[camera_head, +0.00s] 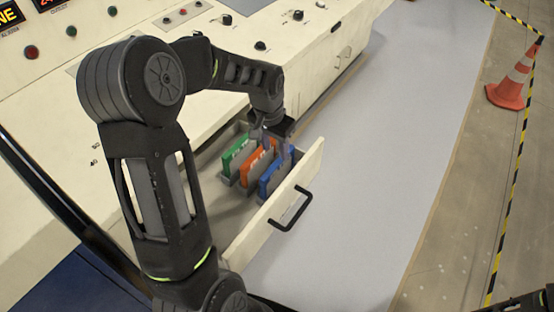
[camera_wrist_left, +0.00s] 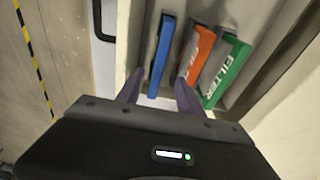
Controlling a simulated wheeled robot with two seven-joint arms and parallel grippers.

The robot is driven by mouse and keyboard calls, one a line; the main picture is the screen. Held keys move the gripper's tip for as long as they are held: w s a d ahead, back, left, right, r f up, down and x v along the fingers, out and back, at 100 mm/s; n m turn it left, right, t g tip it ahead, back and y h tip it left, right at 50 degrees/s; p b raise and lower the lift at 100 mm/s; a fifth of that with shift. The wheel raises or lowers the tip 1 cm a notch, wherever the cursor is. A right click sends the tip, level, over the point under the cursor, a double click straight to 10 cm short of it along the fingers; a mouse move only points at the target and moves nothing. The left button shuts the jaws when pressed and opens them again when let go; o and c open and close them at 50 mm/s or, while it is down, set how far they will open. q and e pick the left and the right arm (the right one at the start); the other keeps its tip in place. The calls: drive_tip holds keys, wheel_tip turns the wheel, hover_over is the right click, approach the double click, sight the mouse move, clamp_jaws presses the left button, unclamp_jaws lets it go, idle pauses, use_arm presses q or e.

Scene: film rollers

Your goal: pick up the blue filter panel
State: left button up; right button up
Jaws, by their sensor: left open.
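The blue filter panel (camera_head: 277,176) stands upright in the open drawer, nearest the drawer front. My left gripper (camera_head: 272,147) is open above the panels. In the left wrist view the blue panel (camera_wrist_left: 162,56) runs up between the two fingertips of my left gripper (camera_wrist_left: 157,82). One finger is on its drawer-front side and the other is toward the orange panel (camera_wrist_left: 195,55). I cannot tell whether either finger touches it.
The orange panel (camera_head: 260,160) and a green panel (camera_head: 238,155) stand beside the blue one. The drawer front (camera_head: 300,180) has a black handle (camera_head: 291,209). A control console (camera_head: 250,35) rises behind. An orange cone (camera_head: 512,85) stands far right. The grey floor right of the drawer is clear.

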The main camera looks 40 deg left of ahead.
sight(278, 161)
use_arm(q)
drive_tip(key=shift+s+d+r, duration=0.15)
drive_tip(key=shift+r, duration=0.05)
drive_tip(key=shift+w+f, duration=0.15)
drive_tip(key=shift+f, duration=0.55)
drive_tip(key=shift+w+f, duration=0.1)
drive_tip(key=shift+f, duration=0.55)
drive_tip(key=f, duration=0.3)
drive_tip(key=f+p, duration=0.1)
drive_tip(key=f, duration=0.1)
drive_tip(key=shift+w+f, duration=0.1)
drive_tip(key=shift+w, duration=0.25)
drive_tip(key=shift+c, duration=0.2)
clamp_jaws()
idle(0.7)
